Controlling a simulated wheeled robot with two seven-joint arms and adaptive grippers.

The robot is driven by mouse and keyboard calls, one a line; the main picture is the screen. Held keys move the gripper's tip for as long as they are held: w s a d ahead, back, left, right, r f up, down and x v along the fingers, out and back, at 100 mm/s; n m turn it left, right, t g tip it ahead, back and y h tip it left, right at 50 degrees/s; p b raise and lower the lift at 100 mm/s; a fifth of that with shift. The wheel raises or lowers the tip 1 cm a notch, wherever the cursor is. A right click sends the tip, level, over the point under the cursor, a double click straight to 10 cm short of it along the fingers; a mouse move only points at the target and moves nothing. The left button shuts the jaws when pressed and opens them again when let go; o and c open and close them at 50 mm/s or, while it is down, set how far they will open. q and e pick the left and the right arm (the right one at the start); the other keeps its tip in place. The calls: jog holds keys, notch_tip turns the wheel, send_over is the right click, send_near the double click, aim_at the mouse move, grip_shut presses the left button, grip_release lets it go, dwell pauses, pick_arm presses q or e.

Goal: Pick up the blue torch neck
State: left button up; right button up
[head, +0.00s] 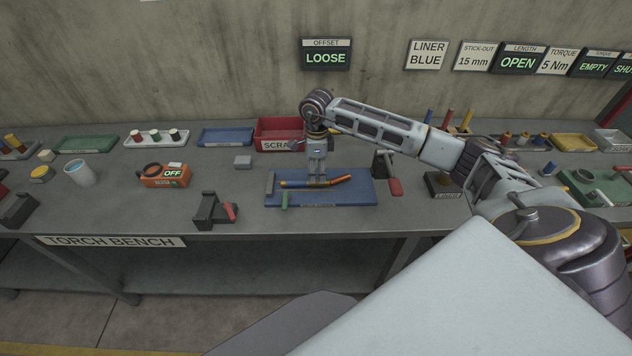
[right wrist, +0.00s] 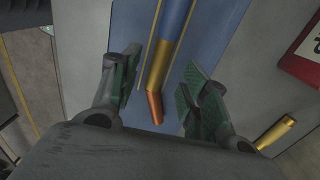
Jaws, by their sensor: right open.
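The torch neck (head: 345,181) lies on the blue mat (head: 350,197) on the bench. It is a thin rod with a yellow-brass stretch, a darker bluish part and a bent copper-orange end at the right. My right gripper (head: 318,183) points down over its middle and hides part of it. In the right wrist view the neck (right wrist: 166,58) runs between the two open fingers of my right gripper (right wrist: 162,68), with a gap on both sides. How far the fingertips are above the mat is hard to tell. My left gripper is not in view.
A green peg (head: 284,200) and a grey block (head: 270,183) stand at the mat's left end. A red-handled clamp (head: 394,186) stands just right of the mat. The red scrap bin (head: 276,131) is behind. Bare bench lies left of the mat, before a black holder (head: 212,210).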

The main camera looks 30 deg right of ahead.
jog(key=shift+a+f+p, duration=0.2)
jog(key=shift+f+p, duration=0.4)
jog(key=shift+f, duration=1.45)
grip_shut()
